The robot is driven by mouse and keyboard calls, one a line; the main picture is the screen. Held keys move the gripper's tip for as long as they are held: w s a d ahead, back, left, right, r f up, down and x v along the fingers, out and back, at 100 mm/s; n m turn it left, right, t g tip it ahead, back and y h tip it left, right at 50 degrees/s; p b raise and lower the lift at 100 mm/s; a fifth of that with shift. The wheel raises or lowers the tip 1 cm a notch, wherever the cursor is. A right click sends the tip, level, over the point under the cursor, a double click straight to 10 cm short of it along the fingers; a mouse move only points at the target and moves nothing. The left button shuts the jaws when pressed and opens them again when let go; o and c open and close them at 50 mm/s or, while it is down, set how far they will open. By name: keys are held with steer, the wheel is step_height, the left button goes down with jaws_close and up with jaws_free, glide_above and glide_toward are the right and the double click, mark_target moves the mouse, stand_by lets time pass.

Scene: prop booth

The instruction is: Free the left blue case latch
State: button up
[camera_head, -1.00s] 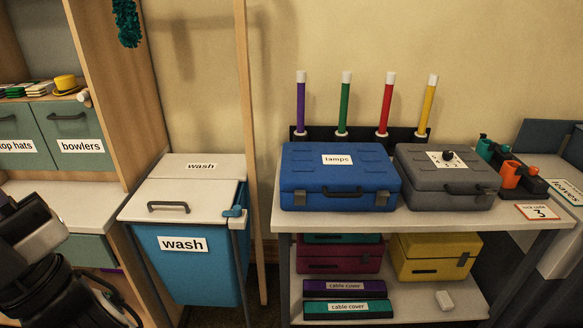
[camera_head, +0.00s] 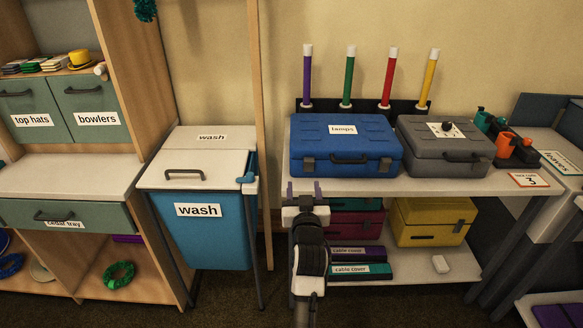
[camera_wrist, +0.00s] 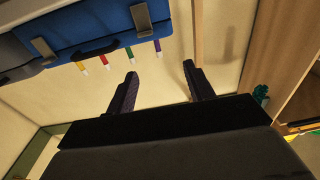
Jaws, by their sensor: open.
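The blue case (camera_head: 345,138) labelled "lamps" lies shut on the table, with a dark handle in the middle of its front. Its left latch (camera_head: 308,165) is a small grey plate at the left of the front face, and its right latch (camera_head: 385,164) is on the other side. In the wrist view the case (camera_wrist: 95,22) appears upside down at upper left, with the left latch (camera_wrist: 141,19) near the top edge. My gripper (camera_head: 304,189) is open and empty, just below and in front of the left latch. Its two fingers (camera_wrist: 161,85) stand apart, clear of the case.
A grey case (camera_head: 445,146) with a dial stands right of the blue case. Four coloured wands stand in a rack behind. A wash bin (camera_head: 205,215) and wooden post are to the left. Below, a shelf holds cable covers (camera_head: 362,270) and a yellow case (camera_head: 432,220).

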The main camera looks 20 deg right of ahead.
mark_target(309, 164)
steer(key=shift+m+g+h, duration=0.3)
steer(key=p+x, duration=0.1)
steer(key=x, duration=0.3)
steer(key=d+f+p+x, duration=0.1)
steer(key=x, duration=0.4)
steer(key=d+f+p+x, duration=0.1)
steer(key=p+x, duration=0.1)
steer(key=x, duration=0.2)
steer(key=shift+c, duration=0.4)
steer(key=c, duration=0.9)
steer(key=shift+f, duration=0.1)
